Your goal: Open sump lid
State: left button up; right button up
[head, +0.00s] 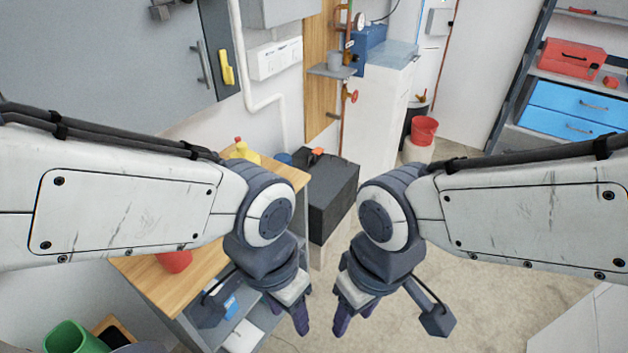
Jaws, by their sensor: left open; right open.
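No lid in the head view can be surely told as the sump lid. A tall white box (376,110) stands against the back wall with a flat pale blue top (393,54), which looks closed. A black box (325,190) with a flat closed top stands nearer, to the right of the wooden bench. My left gripper (291,311) and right gripper (353,311) hang side by side, low in the middle of the view. Both are open, appear empty and point down, well in front of both boxes.
The wooden-topped bench (203,262) is at left, with a yellow bottle (243,151) and red object (174,261). A red bucket (424,130) stands right of the white box. Shelving with a red toolbox (572,59) is at far right.

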aim_at(331, 174)
jog(key=z, duration=0.95)
jog(key=i, duration=6.05)
jog(key=u, duration=3.5)
